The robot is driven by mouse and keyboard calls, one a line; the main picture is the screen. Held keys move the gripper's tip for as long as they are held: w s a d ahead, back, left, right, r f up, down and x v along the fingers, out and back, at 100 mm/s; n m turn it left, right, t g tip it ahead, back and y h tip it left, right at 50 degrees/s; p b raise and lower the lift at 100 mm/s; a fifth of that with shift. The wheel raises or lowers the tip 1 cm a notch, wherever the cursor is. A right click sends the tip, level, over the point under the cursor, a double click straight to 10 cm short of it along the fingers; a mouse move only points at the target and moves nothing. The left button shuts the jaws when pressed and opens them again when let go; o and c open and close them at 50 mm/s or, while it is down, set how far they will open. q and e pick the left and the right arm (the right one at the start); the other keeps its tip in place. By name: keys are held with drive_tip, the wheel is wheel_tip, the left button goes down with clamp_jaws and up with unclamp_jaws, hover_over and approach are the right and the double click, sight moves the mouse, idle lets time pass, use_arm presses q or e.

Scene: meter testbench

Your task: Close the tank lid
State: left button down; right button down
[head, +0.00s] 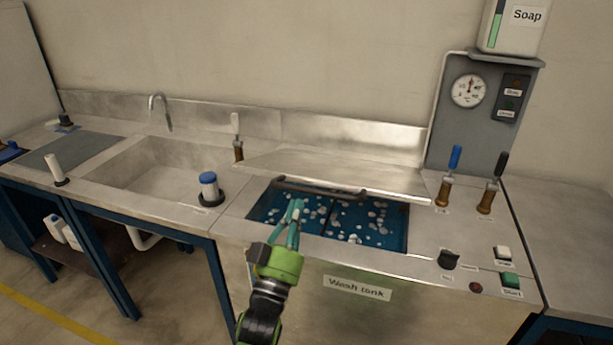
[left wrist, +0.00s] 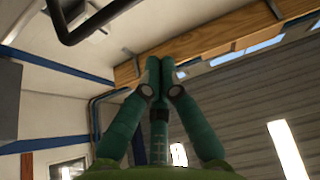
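The wash tank (head: 357,257) stands in the bench with its top partly uncovered, showing blue water with pale floating bits. Its metal lid (head: 345,172) is raised at a slant behind the opening, with a dark bar handle (head: 322,190) along its near edge. My left gripper (head: 297,204) is over the tank opening, in front of and below the handle, apart from it in the head view. In the left wrist view its green fingers (left wrist: 160,62) meet at the tips with nothing between them. A dark bent bar, apparently the handle, shows at upper left there. My right gripper is not in view.
A sink (head: 150,165) and a blue-capped container (head: 209,187) are left of the tank. Right of it are valves with blue (head: 454,158) and black handles, a knob (head: 449,260) and a green start button (head: 510,280). A gauge panel stands behind.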

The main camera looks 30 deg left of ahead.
use_arm(q)
wheel_tip(320, 180, up, 5)
drive_tip(key=p, duration=0.3)
hover_over(307, 189)
drive_tip(key=s, duration=0.1)
drive_tip(key=shift+s+d+f+p, duration=0.1)
drive_tip(key=shift+d+f+p, duration=0.15)
drive_tip(key=shift+f, duration=0.9)
drive_tip(key=shift+s+d+f+p, duration=0.1)
drive_tip(key=shift+d+f+p, duration=0.1)
drive_tip(key=shift+f, duration=0.95)
